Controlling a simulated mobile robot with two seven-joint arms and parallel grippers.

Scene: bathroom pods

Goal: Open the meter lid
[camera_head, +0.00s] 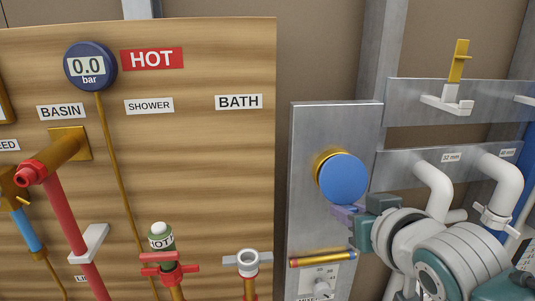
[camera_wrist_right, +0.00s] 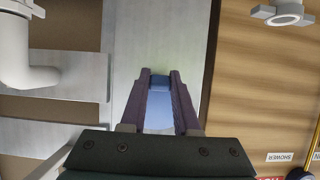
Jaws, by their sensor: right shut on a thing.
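The blue round meter lid (camera_head: 343,178) sits in front of a brass-coloured ring (camera_head: 318,163) on a grey metal panel (camera_head: 310,130). My right gripper (camera_head: 348,213) is at the lid's lower edge, coming in from the lower right. In the right wrist view, blue lid material (camera_wrist_right: 159,115) shows between the two purple fingers, and the gripper (camera_wrist_right: 160,80) is shut on it. The lid covers the meter face. My left gripper is not in view.
A brass tube (camera_head: 322,259) with red and blue ends lies below the lid on the panel. White pipes (camera_head: 434,187) and metal rails stand to the right. A wooden board (camera_head: 200,60) with a 0.0 bar gauge (camera_head: 89,66), labels and valves fills the left.

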